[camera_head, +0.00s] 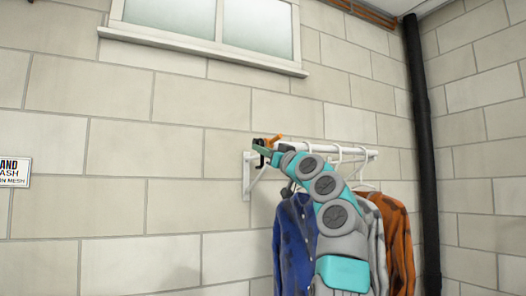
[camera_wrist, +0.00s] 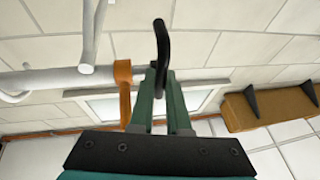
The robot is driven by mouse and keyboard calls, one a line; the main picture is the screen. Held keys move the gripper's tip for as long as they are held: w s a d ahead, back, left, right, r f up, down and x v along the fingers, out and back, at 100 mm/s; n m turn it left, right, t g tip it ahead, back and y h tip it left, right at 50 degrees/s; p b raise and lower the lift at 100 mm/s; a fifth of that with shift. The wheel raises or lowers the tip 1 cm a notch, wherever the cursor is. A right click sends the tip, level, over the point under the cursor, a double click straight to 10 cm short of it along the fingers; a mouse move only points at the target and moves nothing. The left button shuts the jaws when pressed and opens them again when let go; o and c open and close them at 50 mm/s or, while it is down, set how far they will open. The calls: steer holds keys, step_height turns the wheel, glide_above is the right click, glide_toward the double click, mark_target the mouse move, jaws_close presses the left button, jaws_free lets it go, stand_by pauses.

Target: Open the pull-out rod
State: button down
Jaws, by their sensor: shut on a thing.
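The white rod (camera_head: 312,146) stands out from the block wall and carries clothes on hangers. It also shows at the left of the wrist view (camera_wrist: 50,82). An orange piece (camera_head: 275,139) sits near the rod's left end; in the wrist view it is an orange ring with a stem (camera_wrist: 123,88), just left of my fingers. My gripper (camera_wrist: 162,72), with green fingers, is shut on a black hook (camera_wrist: 162,38), whose curved end sticks out beyond the fingertips. In the head view my gripper (camera_head: 261,147) is at the rod's left end. The fingers partly hide the hook's join.
A blue shirt (camera_head: 294,240), a grey one and an orange-brown one (camera_head: 397,235) hang below the rod, partly behind my arm. A white bracket (camera_head: 247,178) is on the wall. A black pipe (camera_head: 424,150) stands at right.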

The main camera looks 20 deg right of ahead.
steer(key=s+a+b, duration=0.1)
steer(key=a+b, duration=0.2)
steer(key=a, duration=3.1)
stand_by(0.5)
steer(key=shift+s, duration=0.1)
steer(key=c, duration=0.9)
jaws_free()
